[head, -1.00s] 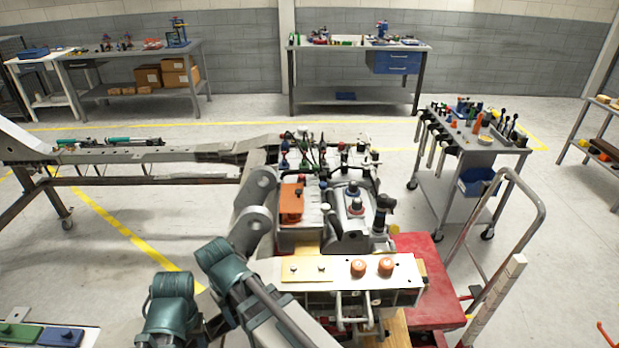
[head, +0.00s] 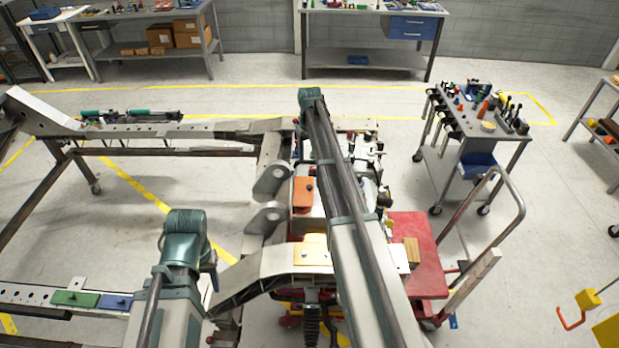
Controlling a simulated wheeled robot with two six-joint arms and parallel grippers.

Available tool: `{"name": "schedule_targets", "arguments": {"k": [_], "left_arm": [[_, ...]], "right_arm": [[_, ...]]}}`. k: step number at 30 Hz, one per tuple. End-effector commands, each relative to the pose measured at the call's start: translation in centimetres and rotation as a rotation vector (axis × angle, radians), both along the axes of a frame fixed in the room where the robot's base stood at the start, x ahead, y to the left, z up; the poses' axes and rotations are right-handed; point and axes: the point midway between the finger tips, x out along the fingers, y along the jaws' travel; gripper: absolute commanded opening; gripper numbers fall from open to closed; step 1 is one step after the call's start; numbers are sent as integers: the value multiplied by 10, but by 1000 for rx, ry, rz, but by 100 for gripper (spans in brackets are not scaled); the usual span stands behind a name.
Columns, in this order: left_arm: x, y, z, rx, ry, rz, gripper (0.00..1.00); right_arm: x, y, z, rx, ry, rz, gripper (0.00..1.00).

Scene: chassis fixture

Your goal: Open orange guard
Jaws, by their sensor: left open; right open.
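The orange guard (head: 303,193) is a small orange cover on the chassis fixture, left of the middle of the head view. It looks lowered, with a small knob near its top; its right edge lies close beside my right arm. My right arm crosses the fixture from the lower right up to a teal joint above it, hiding much of the fixture. My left arm stands at the lower left, its teal joint clear of the guard. Neither gripper's fingertips can be seen.
A red cart top (head: 425,245) lies right of the fixture. A grey tool cart (head: 500,130) stands further right. Long grey chassis rails (head: 220,131) run left of the fixture. A yellow plate (head: 312,250) is in front of the guard. Open floor lies at the left.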

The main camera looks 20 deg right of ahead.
Motion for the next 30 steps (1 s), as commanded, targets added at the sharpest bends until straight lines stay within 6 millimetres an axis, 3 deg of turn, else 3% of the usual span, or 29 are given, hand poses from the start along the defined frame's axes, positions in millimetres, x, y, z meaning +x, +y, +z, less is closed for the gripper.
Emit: {"name": "schedule_targets", "arguments": {"k": [11, 30], "left_arm": [[0, 0, -17, 0, -1, 1, 50], [1, 0, -105, 1, -3, -4, 50]], "right_arm": [[-1, 1, -17, 0, 0, 1, 61], [-1, 1, -105, 0, 0, 1, 61]]}}
